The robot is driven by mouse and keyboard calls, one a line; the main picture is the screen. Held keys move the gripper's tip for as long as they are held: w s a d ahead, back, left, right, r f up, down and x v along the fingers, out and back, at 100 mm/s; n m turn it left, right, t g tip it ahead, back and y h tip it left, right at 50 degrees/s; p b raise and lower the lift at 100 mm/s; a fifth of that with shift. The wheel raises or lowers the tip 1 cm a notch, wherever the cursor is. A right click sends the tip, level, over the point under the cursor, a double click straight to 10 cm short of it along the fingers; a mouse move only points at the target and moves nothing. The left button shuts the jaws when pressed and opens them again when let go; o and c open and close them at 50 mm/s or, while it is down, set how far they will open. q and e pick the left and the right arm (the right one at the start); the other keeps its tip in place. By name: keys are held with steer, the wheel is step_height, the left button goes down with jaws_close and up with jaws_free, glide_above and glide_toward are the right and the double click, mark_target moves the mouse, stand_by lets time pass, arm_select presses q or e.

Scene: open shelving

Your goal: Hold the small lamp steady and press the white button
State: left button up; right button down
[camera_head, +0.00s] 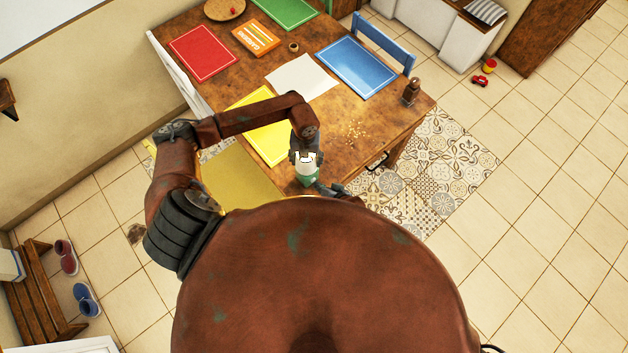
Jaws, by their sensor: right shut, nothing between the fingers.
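The small lamp (308,179), with a white upper part and a green lower part, stands at the near edge of the wooden table. My left arm reaches over the table from the left. Its dark gripper (306,158) is right at the lamp's white part, with the fingers seen from above; whether they grip it is too small to tell. My right gripper (326,188) is shut and empty, low beside the lamp on its right. Most of my right arm is hidden behind my rounded body. I cannot make out the white button.
The wooden table (330,115) holds a yellow mat (262,140), red mat (203,52), blue mat (356,66), white sheet (302,76) and brown shaker (411,91). Crumbs (355,130) lie at right. A blue chair (385,42) stands behind. Floor at right is mostly clear.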

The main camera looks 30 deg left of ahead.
arm_select(q)
steer(key=shift+s, duration=0.1)
arm_select(e)
steer(key=shift+f, duration=0.1)
steer(key=shift+s+d, duration=0.2)
steer(key=shift+d, duration=0.4)
steer(key=d, duration=0.1)
steer(key=s+d, duration=0.1)
steer(key=d, duration=0.1)
steer(key=shift+s+d, duration=0.3)
arm_select(q)
steer(key=o, duration=1.7)
steer(key=shift+c, duration=0.2)
steer(key=o, duration=0.6)
